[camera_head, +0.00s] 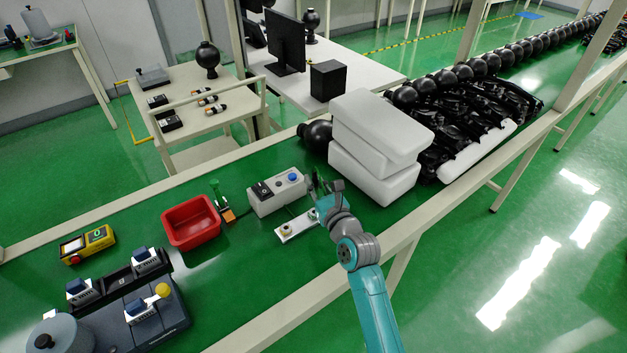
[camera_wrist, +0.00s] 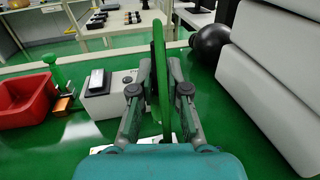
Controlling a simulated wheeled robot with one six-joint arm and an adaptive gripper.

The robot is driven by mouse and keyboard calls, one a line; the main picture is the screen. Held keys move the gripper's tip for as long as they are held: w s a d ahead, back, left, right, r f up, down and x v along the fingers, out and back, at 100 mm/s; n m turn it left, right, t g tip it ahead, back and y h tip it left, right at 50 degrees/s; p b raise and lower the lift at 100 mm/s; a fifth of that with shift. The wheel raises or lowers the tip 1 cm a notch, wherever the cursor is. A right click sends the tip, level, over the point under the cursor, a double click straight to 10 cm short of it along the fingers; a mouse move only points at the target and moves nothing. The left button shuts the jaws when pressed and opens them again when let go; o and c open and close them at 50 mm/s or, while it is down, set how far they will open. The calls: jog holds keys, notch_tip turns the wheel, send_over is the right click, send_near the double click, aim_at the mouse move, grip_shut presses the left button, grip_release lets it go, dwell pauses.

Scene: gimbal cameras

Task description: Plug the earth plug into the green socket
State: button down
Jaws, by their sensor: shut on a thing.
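My gripper (camera_head: 319,185) is above the belt beside the white-grey box. In the wrist view my gripper (camera_wrist: 161,82) is shut on a long, thin green piece (camera_wrist: 159,65), which I take to be the earth plug. It stands upright between the fingers, and its lower part passes down behind my wrist. A small white socket panel (camera_head: 297,226) lies just below and left of my gripper in the head view. It has a yellowish round part (camera_head: 286,230) at its left and a greenish spot (camera_head: 313,214), likely the green socket, near its right end, partly hidden by my arm.
The grey box (camera_head: 277,194) with a blue button is close behind the panel. A red bin (camera_head: 191,222) and an orange block (camera_head: 229,215) are left. White foam blocks (camera_head: 375,145) stand stacked at the right, beside a black ball (camera_head: 316,134). Bare green belt lies in front.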

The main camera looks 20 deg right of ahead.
jog(key=shift+f, duration=0.75)
jog(key=shift+f, duration=0.1)
jog(key=shift+f, duration=1.6)
jog(key=shift+f, duration=1.3)
dwell(0.4)
jog(key=c, duration=1.1)
grip_release()
jog(key=shift+c, duration=0.2)
jog(key=shift+s, duration=0.1)
jog(key=s, duration=0.4)
jog(key=s+d, duration=0.1)
jog(key=s, duration=0.6)
jog(key=shift+s+d, duration=0.2)
jog(key=shift+s, duration=0.2)
